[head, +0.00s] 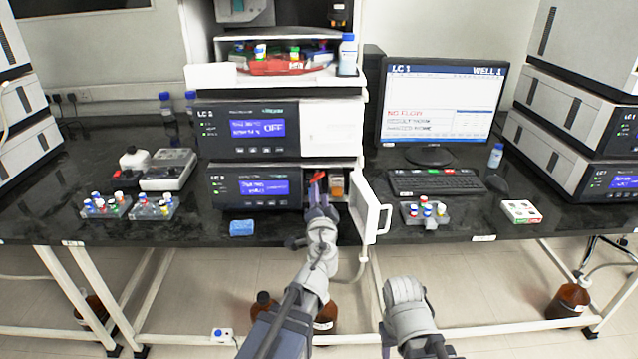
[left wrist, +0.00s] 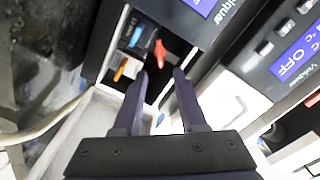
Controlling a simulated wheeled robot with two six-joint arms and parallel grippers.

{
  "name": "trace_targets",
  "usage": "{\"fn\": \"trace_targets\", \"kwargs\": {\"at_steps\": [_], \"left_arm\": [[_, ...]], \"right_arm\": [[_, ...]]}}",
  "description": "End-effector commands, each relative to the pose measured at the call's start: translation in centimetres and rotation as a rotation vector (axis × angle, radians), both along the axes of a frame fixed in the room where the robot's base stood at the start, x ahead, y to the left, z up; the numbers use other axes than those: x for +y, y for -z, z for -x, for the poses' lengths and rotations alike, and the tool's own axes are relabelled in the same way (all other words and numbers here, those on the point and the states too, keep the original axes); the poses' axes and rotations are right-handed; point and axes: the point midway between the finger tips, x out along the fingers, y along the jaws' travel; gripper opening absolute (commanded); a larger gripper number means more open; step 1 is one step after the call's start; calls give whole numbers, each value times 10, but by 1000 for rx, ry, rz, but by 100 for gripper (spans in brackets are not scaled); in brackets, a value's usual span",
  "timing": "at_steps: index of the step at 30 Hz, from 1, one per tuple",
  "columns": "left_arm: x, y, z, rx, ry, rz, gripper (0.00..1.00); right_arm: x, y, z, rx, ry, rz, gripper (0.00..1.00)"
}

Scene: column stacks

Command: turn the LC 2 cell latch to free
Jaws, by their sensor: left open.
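The lower LC 2 module (head: 237,186) has its white door (head: 371,207) swung open at the right. The red cell latch (head: 318,177) shows inside the opening, partly covered by my gripper. In the left wrist view the red latch (left wrist: 160,53) lies just beyond my fingertips, near their middle line. My left gripper (head: 318,193) is at the mouth of the opening. Its two dark fingers (left wrist: 161,76) are apart, with nothing seen held between them. I cannot tell whether a finger touches the latch. My right arm shows at the bottom, but its fingers do not.
An orange-brown part (head: 337,186) sits beside the latch in the opening. The open door stands close to the right of my left arm. A blue sponge (head: 242,228) lies at the bench front. A vial rack (head: 424,213) stands right of the door.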

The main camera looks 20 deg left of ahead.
Motion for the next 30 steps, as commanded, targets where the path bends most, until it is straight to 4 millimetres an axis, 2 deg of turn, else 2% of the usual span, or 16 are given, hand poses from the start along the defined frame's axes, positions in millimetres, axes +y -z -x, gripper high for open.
{"fn": "trace_targets", "kwargs": {"at_steps": [15,25,30], "left_arm": [[19,0,-67,1,-2,1,41],[21,0,-71,0,-1,1,41],[21,0,-71,0,-1,1,22]], "right_arm": [[0,0,0,0,0,0,50],[0,0,0,0,0,0,50],[0,0,0,0,0,0,50]]}}
